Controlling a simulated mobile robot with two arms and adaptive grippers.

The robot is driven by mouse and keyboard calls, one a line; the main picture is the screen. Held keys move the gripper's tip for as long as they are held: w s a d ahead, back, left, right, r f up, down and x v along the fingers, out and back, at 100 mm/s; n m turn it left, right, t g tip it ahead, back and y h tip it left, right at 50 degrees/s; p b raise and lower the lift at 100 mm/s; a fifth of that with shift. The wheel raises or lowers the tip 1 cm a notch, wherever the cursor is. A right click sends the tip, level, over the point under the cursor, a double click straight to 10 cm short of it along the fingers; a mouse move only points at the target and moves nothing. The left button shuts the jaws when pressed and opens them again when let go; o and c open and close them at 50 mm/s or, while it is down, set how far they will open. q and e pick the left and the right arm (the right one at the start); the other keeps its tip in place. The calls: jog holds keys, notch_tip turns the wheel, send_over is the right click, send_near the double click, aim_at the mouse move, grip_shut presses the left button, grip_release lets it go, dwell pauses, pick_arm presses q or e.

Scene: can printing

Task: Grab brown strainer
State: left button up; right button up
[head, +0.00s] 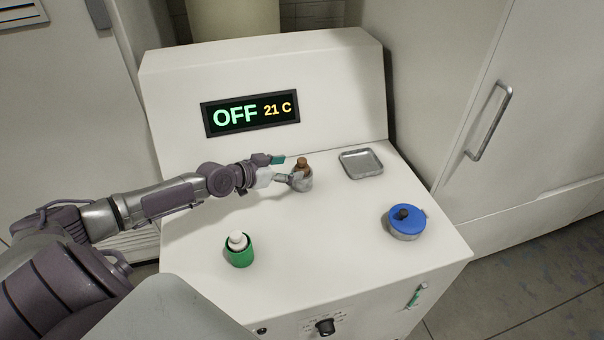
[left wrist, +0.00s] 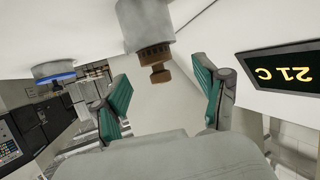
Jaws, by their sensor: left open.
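The brown strainer (head: 302,163) sits upright in the mouth of a grey metal cup (head: 300,183) on the white machine top. In the left wrist view, which is upside down, the brown strainer (left wrist: 157,66) hangs below the grey cup (left wrist: 143,22), in front of the gap between my teal fingertips. My left gripper (head: 279,169) is open, just left of the cup and strainer, with its fingers pointing at them. Nothing is in its jaws; whether a finger touches the cup cannot be told. My right gripper is not in view.
A green container with a white top (head: 239,249) stands at the front left. A blue-lidded pot (head: 405,222) stands at the right, and a square metal tray (head: 361,163) lies behind. The display (head: 250,114) reads OFF, 21 C. The middle front surface is clear.

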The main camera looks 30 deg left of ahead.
aim_at(300, 166)
pick_arm(q)
jog(key=x, duration=0.2)
jog(key=p+x, duration=0.1)
jog(key=x, duration=0.2)
jog(key=shift+d+r, duration=0.1)
jog(key=shift+d, duration=0.15)
jog(key=shift+r, duration=0.1)
jog(key=c, duration=1.3)
